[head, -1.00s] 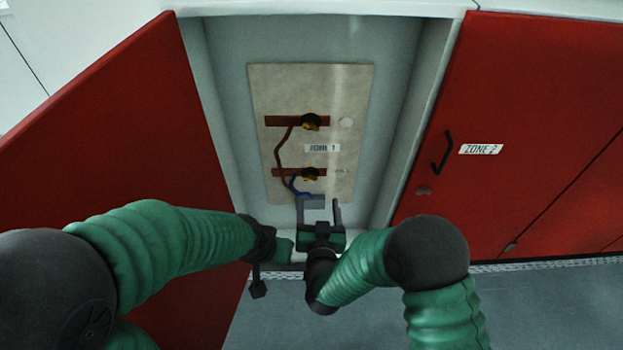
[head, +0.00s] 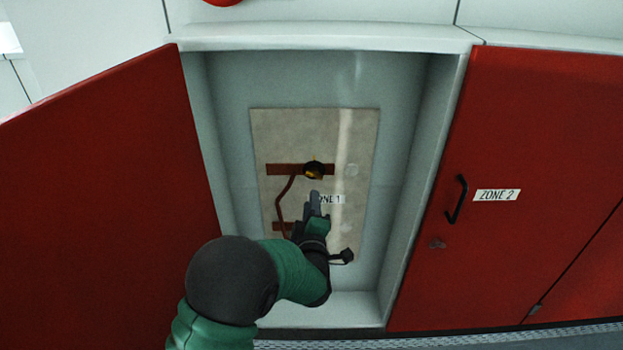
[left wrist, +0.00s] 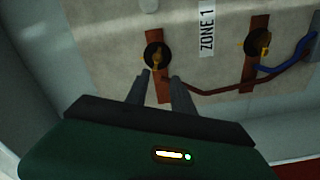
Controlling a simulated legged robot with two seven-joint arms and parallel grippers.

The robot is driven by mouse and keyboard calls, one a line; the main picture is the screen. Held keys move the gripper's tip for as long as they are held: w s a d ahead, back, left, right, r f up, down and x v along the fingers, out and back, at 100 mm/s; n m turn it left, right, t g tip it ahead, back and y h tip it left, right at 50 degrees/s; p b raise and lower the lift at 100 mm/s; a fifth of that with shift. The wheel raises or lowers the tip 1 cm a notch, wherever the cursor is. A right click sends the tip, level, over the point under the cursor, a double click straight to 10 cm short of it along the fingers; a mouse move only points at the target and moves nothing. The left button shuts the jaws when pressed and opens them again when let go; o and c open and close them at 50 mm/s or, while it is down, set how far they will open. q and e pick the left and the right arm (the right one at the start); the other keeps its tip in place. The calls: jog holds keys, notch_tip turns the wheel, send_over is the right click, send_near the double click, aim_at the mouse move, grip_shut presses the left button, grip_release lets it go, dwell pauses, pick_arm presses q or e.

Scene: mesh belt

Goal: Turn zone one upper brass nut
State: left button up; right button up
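The upper brass nut (head: 314,170) sits on a dark round base on the upper brown bar of the zone one panel. It also shows in the left wrist view (left wrist: 157,56), just beyond my fingertips. My left gripper (head: 317,195) is in front of the panel, just below that nut in the head view. In the left wrist view its two fingers (left wrist: 160,76) are apart and empty, pointing at the nut. I cannot tell whether they touch it. The lower nut (left wrist: 262,42) shows in the wrist view; my arm hides it in the head view. My right gripper is not in view.
The panel (head: 355,130) is inside a recessed grey cabinet, with a red door (head: 100,190) open at left. A closed red Zone 2 door (head: 540,170) is at right. A blue wire (left wrist: 290,68) and a brown wire (head: 281,200) run by the lower bar.

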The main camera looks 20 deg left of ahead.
aim_at(313, 175)
pick_arm(q)
jog(key=x, duration=0.3)
jog(key=p+x, duration=0.1)
jog(key=x, duration=0.2)
jog(key=d+p+x, duration=0.1)
jog(key=x, duration=0.2)
jog(key=shift+w+a+r, duration=0.1)
jog(key=shift+w+r, duration=0.05)
jog(key=shift+w, duration=0.25)
jog(key=shift+w+a, duration=0.1)
jog(key=shift+a, duration=0.25)
jog(key=shift+d, duration=0.1)
jog(key=c, duration=0.4)
jog(key=shift+d, duration=0.2)
grip_shut()
